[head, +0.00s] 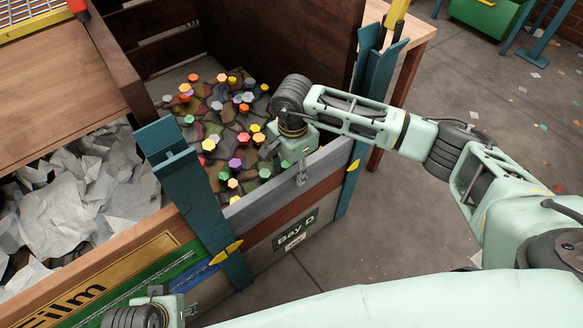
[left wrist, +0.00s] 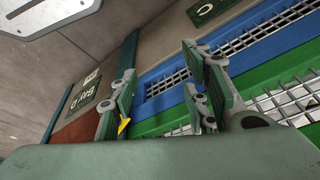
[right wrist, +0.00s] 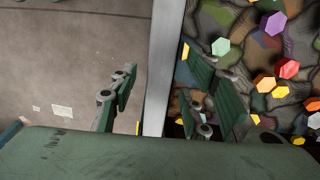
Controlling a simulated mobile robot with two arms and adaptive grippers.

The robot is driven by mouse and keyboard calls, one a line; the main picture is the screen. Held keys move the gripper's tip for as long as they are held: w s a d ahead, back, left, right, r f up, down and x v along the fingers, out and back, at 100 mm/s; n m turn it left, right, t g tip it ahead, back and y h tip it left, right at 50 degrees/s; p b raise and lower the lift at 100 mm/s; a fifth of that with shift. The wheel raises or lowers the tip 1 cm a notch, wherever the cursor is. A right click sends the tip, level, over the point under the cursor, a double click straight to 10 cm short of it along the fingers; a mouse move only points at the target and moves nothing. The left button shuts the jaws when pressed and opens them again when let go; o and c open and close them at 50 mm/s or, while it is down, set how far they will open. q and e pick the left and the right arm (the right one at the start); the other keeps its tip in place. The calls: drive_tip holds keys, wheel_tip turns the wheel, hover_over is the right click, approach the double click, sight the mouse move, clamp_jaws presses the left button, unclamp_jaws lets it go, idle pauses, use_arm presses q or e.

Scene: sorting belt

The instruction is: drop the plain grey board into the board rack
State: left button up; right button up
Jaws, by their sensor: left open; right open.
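The plain grey board (head: 262,203) lies edge-up across the front of Bay D, between two teal slotted posts (head: 182,165). It is on top of a brown board (head: 275,218) and the Bay D panel (head: 265,250). My right gripper (head: 300,172) is at its top edge. In the right wrist view, the open fingers of the right gripper (right wrist: 160,95) are on either side of the grey board (right wrist: 164,50); contact cannot be told. My left gripper (left wrist: 160,95) is open and empty, facing the blue and green front panels. I cannot clearly identify the board rack.
Behind the grey board the bay holds a heap of coloured hexagonal pieces (head: 232,135). A bay with crumpled white sheets (head: 85,190) is on the left. Yellow handles (head: 226,252) stick out from the posts. Open floor (head: 465,110) lies to the right.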

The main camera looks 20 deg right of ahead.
sight(293, 184)
wheel_tip(293, 184, down, 6)
drive_tip(key=shift+f+b, duration=0.1)
drive_tip(key=shift+b, duration=0.35)
use_arm(q)
drive_tip(key=v, duration=0.4)
drive_tip(key=shift+w+r, duration=0.15)
drive_tip(key=shift+r, duration=0.1)
use_arm(e)
drive_tip(key=shift+f, duration=0.4)
clamp_jaws()
drive_tip(key=c, duration=0.7)
unclamp_jaws()
drive_tip(key=shift+c, duration=0.2)
clamp_jaws()
